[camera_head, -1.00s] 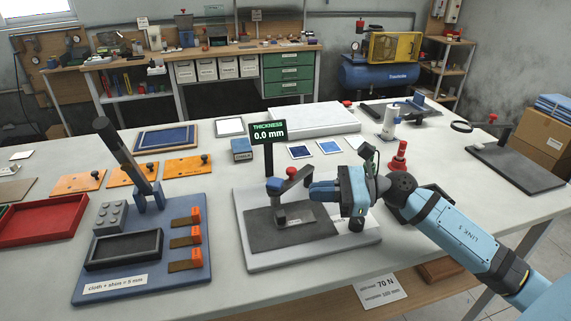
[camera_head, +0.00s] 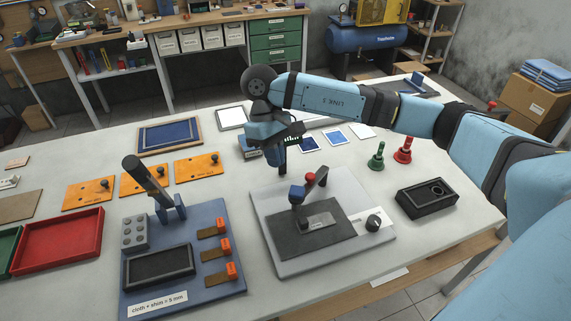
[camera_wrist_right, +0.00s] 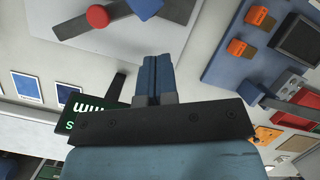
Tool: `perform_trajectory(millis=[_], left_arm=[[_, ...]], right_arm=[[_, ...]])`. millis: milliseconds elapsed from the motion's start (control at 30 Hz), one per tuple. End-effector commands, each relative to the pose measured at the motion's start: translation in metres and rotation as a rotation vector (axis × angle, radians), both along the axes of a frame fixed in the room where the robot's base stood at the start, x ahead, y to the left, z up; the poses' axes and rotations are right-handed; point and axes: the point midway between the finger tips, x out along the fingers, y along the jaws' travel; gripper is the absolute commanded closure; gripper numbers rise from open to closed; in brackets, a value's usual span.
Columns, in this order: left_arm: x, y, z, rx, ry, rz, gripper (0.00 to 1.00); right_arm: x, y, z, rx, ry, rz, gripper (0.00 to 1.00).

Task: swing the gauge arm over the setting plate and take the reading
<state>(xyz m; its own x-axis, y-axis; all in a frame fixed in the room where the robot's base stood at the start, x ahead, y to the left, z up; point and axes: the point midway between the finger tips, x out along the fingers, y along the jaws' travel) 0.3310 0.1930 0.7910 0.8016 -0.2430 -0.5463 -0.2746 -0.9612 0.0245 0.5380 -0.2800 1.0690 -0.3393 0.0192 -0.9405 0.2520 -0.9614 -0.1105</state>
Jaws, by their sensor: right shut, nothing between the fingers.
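In the right wrist view the shut fingers (camera_wrist_right: 158,62) are near the red knob (camera_wrist_right: 97,16). My left gripper is not in view.
A blue board (camera_head: 210,222) with a lever and orange-tabbed pieces lies left of the base. A black box (camera_head: 427,198) and red (camera_head: 403,150) and green (camera_head: 376,157) stamp-like pieces stand to the right. A red tray (camera_head: 60,240) is far left.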

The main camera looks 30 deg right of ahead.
Motion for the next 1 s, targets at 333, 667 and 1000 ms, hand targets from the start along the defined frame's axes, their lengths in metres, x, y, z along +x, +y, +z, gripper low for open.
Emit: perform_trajectory(millis=[333,667,1000], left_arm=[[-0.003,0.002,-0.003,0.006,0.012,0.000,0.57],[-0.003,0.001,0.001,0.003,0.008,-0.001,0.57],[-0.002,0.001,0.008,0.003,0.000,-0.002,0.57]], right_arm=[[0.005,-0.025,0.008,-0.125,0.020,0.107,1.00],[-0.013,-0.032,-0.039,-0.122,0.022,0.104,1.00],[-0.026,-0.037,-0.072,-0.122,0.018,0.104,1.00]])
